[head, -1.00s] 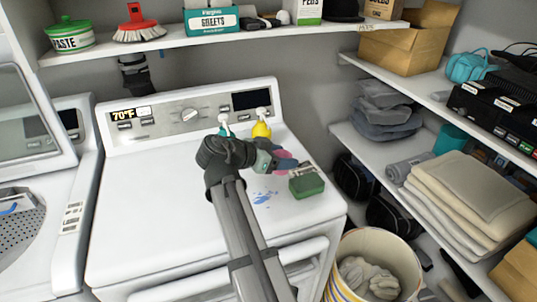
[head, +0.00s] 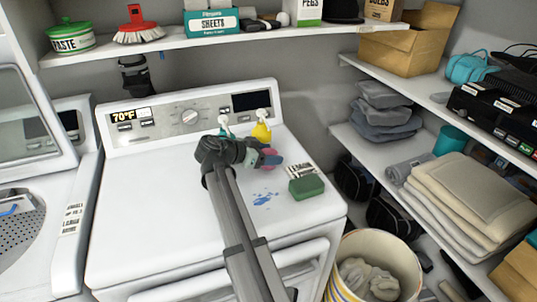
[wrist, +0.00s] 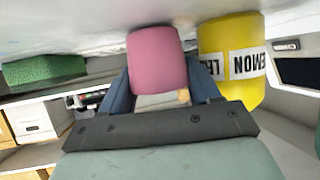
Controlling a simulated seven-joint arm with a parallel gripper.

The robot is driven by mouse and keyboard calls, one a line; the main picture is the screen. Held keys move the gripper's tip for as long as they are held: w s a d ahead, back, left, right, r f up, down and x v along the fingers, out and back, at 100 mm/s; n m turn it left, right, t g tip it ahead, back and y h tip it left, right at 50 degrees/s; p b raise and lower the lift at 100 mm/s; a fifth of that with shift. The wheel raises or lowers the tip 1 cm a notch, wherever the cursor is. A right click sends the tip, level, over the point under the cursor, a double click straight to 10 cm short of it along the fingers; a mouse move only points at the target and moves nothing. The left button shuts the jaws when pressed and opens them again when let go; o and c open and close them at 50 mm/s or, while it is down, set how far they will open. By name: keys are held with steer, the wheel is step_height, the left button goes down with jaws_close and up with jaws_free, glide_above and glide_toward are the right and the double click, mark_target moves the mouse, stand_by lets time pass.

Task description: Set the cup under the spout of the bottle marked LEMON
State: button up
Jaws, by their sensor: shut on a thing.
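The pink cup (wrist: 158,60) is between the blue fingers of my gripper (wrist: 160,90) in the wrist view, and my gripper is shut on it. In the head view the cup (head: 274,159) is partly hidden by my gripper (head: 268,157), low over the white machine top. The yellow bottle marked LEMON (wrist: 232,60) stands close beside the cup in the wrist view. In the head view this bottle (head: 262,134), with a white pump top, stands just behind my gripper. Whether the cup is directly below its spout is hidden.
A second, teal bottle (head: 224,130) with a white pump stands left of the yellow one, partly behind my wrist. A green block (head: 307,187) and a labelled card (head: 300,170) lie to the right. A blue spill (head: 264,198) marks the white top (head: 150,200); its left side is clear.

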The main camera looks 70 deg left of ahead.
steer(key=shift+f, duration=0.15)
steer(key=o, duration=0.8)
steer(key=shift+o, duration=0.2)
steer(key=shift+s+r, duration=0.1)
steer(key=shift+r, duration=0.1)
steer(key=s+d, duration=0.1)
steer(key=s, duration=0.3)
steer(key=s+d, duration=0.1)
steer(key=s, duration=0.3)
steer(key=s+d, duration=0.1)
steer(key=s, duration=0.3)
steer(key=shift+s+r, duration=0.25)
steer(key=shift+s, duration=0.05)
